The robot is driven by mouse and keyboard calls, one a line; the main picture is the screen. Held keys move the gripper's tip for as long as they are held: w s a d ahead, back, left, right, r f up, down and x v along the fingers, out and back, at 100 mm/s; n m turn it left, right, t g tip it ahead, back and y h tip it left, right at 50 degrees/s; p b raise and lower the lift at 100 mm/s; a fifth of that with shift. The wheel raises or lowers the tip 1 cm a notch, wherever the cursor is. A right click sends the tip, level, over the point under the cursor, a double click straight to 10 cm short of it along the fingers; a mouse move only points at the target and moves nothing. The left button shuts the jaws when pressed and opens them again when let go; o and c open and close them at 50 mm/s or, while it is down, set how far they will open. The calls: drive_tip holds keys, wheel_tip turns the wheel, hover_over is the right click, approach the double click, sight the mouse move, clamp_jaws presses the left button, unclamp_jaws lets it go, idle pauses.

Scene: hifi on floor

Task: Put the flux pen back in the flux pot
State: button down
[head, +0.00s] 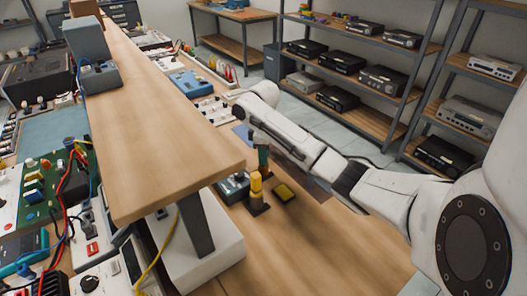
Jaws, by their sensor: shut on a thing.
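My arm reaches in from the right, its wrist over the far part of the bench. My gripper (262,145) is mostly hidden behind my forearm, and its fingertips cannot be made out. A dark green upright piece (263,158) shows just below the forearm; it looks like the flux pen in my gripper. Directly below it in the picture is a yellow upright holder on a dark square base (257,207), which looks like the flux pot. I cannot tell whether the green piece touches the yellow one or is behind it.
A small yellow-topped dark tray (283,192) lies right of the holder, and a grey device (233,186) stands left of it. A raised wooden shelf (165,120) runs along the left. The bench front (310,245) is clear. Metal racks (350,60) stand behind.

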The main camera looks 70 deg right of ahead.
drive_tip(key=shift+f, duration=0.15)
drive_tip(key=shift+c, duration=1.6)
unclamp_jaws()
wheel_tip(320, 180, up, 7)
drive_tip(key=p, duration=0.7)
drive_tip(key=shift+s, duration=0.1)
